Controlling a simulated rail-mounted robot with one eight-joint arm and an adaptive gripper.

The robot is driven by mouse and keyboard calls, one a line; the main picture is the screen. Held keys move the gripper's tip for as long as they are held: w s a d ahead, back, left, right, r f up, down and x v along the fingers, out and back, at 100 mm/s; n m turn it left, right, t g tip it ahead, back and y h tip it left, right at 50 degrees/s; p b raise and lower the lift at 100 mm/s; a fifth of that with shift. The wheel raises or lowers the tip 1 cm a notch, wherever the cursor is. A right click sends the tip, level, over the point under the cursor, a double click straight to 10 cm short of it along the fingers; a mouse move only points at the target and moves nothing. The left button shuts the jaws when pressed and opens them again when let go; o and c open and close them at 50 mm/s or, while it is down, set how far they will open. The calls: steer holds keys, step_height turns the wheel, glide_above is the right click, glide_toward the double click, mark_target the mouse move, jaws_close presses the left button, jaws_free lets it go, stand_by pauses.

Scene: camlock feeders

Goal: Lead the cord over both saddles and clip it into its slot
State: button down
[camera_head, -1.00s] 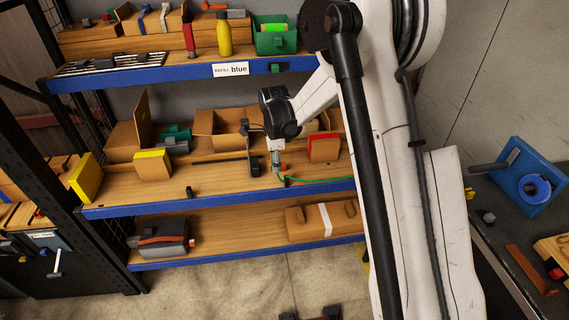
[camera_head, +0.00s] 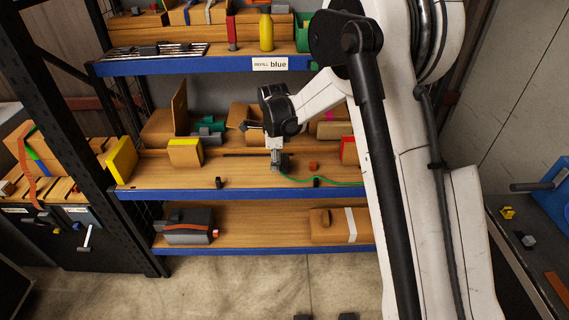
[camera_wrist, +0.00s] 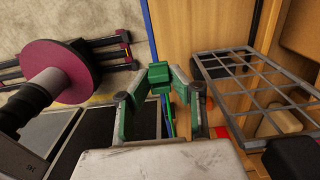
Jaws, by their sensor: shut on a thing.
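My gripper (camera_head: 277,164) is low over the middle shelf (camera_head: 245,178), left of the right-hand black saddle (camera_head: 316,182). It is shut on the end of the green cord (camera_head: 345,184). In the wrist view, a green block (camera_wrist: 158,74) sits between my gripper's fingertips (camera_wrist: 160,80). The cord runs right from my gripper, past the right-hand saddle, and goes behind my arm. I cannot tell whether it lies on that saddle or beside it. The other black saddle (camera_head: 218,183) stands further left near the shelf's front edge, with no cord on it. I cannot make out the slot clearly.
A thin dark strip (camera_head: 240,155) lies behind the saddles. Yellow-faced boxes (camera_head: 185,152) stand at the left; a small orange-red block (camera_head: 314,166) and a red-edged box (camera_head: 348,150) stand at the right. The upper shelf's blue edge (camera_head: 190,68) is above. The shelf between the saddles looks clear.

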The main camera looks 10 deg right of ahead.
steer(key=shift+w+a+b, duration=0.3)
steer(key=shift+w+a, duration=0.05)
steer(key=shift+a, duration=3)
steer(key=shift+w+a+b, duration=0.3)
steer(key=shift+a+b, duration=0.05)
steer(key=shift+a, duration=2.95)
steer(key=shift+w+a+b, duration=0.3)
steer(key=shift+w+a, duration=0.05)
steer(key=shift+a, duration=3)
